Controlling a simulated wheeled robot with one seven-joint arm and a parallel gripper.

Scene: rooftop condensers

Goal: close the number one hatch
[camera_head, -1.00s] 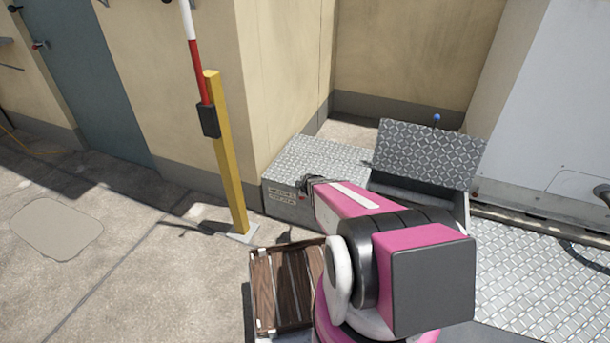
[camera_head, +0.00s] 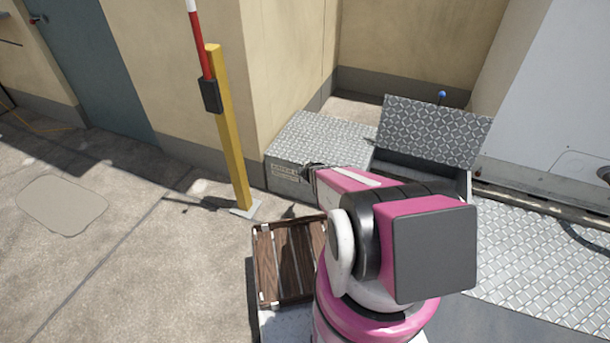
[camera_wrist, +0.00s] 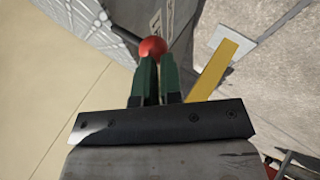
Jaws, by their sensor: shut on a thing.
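A low box has two diamond-plate hatch lids in the head view. The left lid (camera_head: 325,137) lies flat and looks closed. The right lid (camera_head: 433,130) stands raised and tilted over a dark opening (camera_head: 415,172), with a blue ball (camera_head: 441,94) at its top edge. Labels (camera_head: 284,172) on the box's front are too small to read. My gripper (camera_head: 308,168) is at the front of the left part, partly hidden by my arm. In the wrist view, my gripper (camera_wrist: 154,62) is shut on a red ball knob (camera_wrist: 153,47) at its fingertips.
A yellow post (camera_head: 228,140) with a red and white barrier pole (camera_head: 203,55) stands left of the box. A slatted wooden crate (camera_head: 288,260) is near my base. Walls enclose the back; a metal-plate walkway (camera_head: 530,255) lies right. Concrete at left is open.

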